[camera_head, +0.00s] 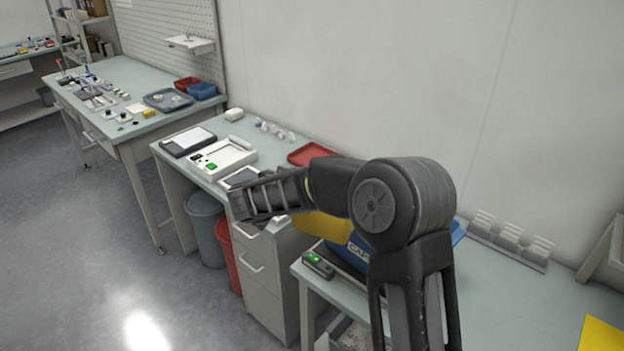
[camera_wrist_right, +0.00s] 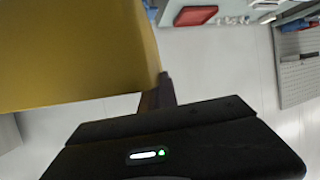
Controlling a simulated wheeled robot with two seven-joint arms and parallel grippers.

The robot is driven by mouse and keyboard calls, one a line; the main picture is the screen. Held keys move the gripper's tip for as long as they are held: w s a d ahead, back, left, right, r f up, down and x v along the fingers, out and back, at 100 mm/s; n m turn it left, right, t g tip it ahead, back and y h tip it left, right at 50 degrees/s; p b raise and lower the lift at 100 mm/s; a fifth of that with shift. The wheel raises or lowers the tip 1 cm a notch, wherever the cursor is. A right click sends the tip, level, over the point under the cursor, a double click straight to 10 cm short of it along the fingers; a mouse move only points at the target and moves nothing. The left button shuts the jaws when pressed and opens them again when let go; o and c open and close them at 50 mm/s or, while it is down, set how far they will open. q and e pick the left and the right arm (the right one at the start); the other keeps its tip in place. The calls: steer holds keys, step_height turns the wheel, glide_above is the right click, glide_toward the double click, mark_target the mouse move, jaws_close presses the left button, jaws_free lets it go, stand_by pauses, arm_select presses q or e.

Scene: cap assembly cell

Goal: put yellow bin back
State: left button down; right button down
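The yellow bin (camera_wrist_right: 75,50) fills the upper left of the right wrist view, very close to the camera. A yellow surface (camera_head: 322,228), likely the same bin, shows in the head view below my right arm, which hides much of it. My right gripper (camera_wrist_right: 157,95) has one dark finger visible at the bin's edge. The other finger is hidden, and the gripper appears shut on the bin. My left gripper is in neither view.
A red tray (camera_head: 312,153) lies farther back. Grey (camera_head: 205,228) and red (camera_head: 248,262) waste bins stand on the floor.

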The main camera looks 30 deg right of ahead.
steer(key=w+a+f+n+t+y+b, duration=0.1)
steer(key=a+f+n+t+y, duration=0.15)
steer(key=a, duration=0.25)
steer(key=w+a+f+n+t+y, duration=0.1)
steer(key=w+a+n+t+y, duration=0.1)
steer(key=a+n+y, duration=0.15)
steer(key=s+a+f+n+t+y+b, duration=0.1)
steer(key=s+a+f+n+y+b, duration=0.2)
steer(key=s+a+f+n+y, duration=0.2)
steer(key=s+a+f, duration=0.1)
steer(key=a+f, duration=0.2)
steer(key=a, duration=0.3)
steer(key=shift+s+f+t, duration=0.25)
steer(key=shift+f+t, duration=0.1)
